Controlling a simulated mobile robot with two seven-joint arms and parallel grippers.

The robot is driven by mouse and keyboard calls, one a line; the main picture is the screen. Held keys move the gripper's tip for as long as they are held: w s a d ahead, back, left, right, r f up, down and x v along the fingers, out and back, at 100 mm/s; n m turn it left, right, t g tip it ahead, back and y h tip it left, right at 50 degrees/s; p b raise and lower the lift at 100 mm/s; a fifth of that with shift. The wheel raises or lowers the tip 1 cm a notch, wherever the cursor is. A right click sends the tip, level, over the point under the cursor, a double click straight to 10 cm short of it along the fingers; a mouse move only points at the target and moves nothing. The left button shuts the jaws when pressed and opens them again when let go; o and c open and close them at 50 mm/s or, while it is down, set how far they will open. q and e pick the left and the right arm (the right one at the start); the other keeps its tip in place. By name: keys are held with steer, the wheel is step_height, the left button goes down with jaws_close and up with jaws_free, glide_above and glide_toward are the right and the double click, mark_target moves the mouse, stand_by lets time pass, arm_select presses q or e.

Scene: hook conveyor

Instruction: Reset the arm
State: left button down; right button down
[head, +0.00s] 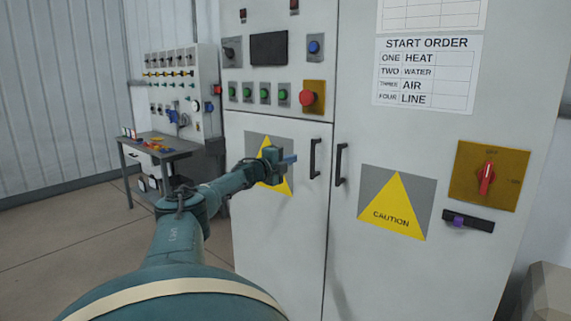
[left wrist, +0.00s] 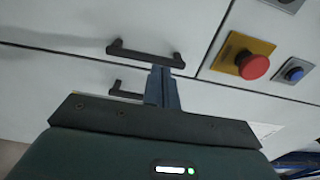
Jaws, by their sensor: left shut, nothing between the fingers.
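My left arm reaches from the bottom of the head view toward the grey cabinet (head: 270,230). My left gripper (head: 290,159) is shut and empty, in front of the yellow caution triangle on the left door. Its fingers point right toward the black left door handle (head: 315,158). In the left wrist view the shut blue-grey fingers (left wrist: 162,88) overlap the lower edge of a black handle (left wrist: 145,53); I cannot tell whether they touch it. My right gripper is in neither view.
The cabinet panel has green buttons, a red emergency button (head: 306,97) and a blue button (head: 314,47). A red rotary switch (head: 486,179) sits on the right door under a start order sheet (head: 427,73). A workbench (head: 160,146) stands at the left. Floor between is clear.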

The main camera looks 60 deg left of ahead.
arm_select(q)
steer(key=shift+s+a+f, duration=0.1)
steer(key=shift+s+a, duration=0.3)
steer(key=shift+a, duration=0.1)
